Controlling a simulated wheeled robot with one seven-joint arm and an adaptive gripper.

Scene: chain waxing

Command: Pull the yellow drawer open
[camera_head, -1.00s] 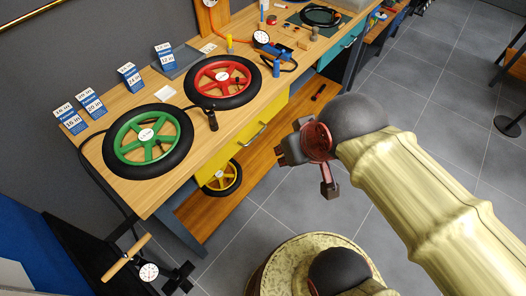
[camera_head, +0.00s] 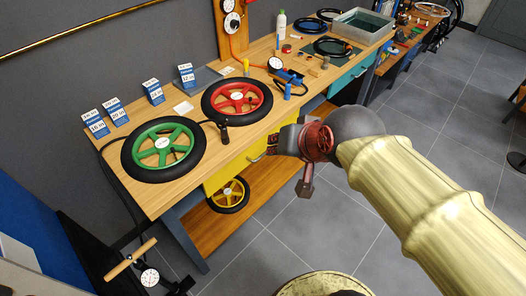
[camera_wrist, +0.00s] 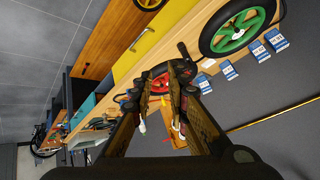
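The yellow drawer (camera_head: 226,175) is under the wooden bench top, its front looking flush with the bench. Its pale bar handle (camera_head: 257,158) shows just left of my gripper (camera_head: 278,141), which hides part of the drawer in the head view. In the wrist view the yellow drawer front (camera_wrist: 152,44) runs diagonally across the upper middle, with the handle (camera_wrist: 141,39) on it. My gripper (camera_wrist: 182,72) is open and empty, its two fingers apart. Whether the fingertips touch the drawer cannot be told, but the handle is outside them.
The bench top (camera_head: 150,201) holds a green wheel (camera_head: 163,147) and a red wheel (camera_head: 237,98). A black-handled tool (camera_head: 224,131) lies near the front edge. A wooden lower shelf (camera_head: 222,227) carries a yellow wheel (camera_head: 228,194). A teal drawer (camera_head: 349,75) is further right. The grey floor in front is clear.

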